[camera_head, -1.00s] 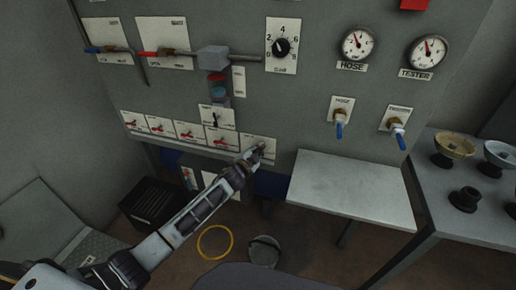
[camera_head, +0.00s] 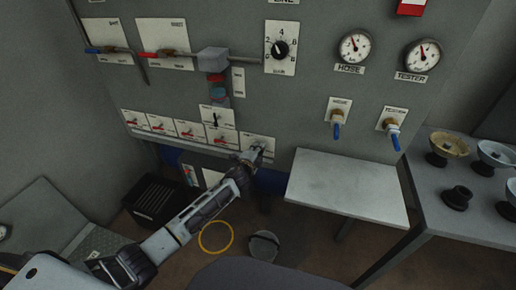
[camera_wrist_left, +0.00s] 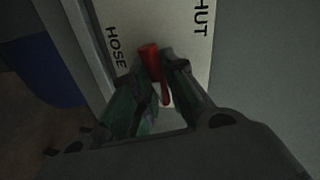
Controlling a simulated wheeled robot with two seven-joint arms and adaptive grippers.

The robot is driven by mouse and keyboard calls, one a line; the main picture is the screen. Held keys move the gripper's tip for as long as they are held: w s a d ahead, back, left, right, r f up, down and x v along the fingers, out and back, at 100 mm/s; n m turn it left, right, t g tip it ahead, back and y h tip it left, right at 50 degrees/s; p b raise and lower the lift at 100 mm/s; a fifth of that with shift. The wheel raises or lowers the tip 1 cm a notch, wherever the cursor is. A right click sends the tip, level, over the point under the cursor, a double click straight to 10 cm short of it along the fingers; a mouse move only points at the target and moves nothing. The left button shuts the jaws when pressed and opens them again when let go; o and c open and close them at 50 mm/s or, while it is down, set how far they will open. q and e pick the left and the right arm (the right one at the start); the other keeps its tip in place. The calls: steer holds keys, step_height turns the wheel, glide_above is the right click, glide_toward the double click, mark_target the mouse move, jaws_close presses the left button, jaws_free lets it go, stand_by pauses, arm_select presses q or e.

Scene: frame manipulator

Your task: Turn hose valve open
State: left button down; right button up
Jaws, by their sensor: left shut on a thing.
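The hose valve's red handle (camera_wrist_left: 151,62) shows in the left wrist view on a white plate (camera_wrist_left: 130,28) lettered HOSE and SHUT. My left gripper (camera_wrist_left: 160,75) is shut on this handle, with one finger on each side of it. In the head view my left gripper (camera_head: 254,153) is at the rightmost plate (camera_head: 262,141) of the lower row on the panel and hides most of the handle there. My right gripper is not in view.
Several more plates with red handles (camera_head: 190,130) line the row to the left. A white shelf (camera_head: 345,185) juts out on the right below two blue-handled taps (camera_head: 337,130). A bucket (camera_head: 264,247) and a yellow ring (camera_head: 216,237) are on the floor.

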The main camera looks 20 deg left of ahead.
arm_select(q)
steer(key=shift+d+f+m+y+p, duration=0.15)
steer(key=shift+m+y+p, duration=0.15)
steer(key=shift+m, duration=0.6)
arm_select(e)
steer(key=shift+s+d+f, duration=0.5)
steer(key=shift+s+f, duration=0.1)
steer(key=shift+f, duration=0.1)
arm_select(q)
steer(key=c, duration=1.4)
jaws_free()
steer(key=shift+c, duration=0.2)
steer(key=shift+s, duration=0.1)
steer(key=s+r, duration=0.2)
steer(key=s, duration=0.9)
steer(key=shift+s+a+r, duration=0.15)
steer(key=shift+s+a, duration=0.1)
steer(key=shift+s, duration=0.05)
steer(key=shift+n, duration=0.5)
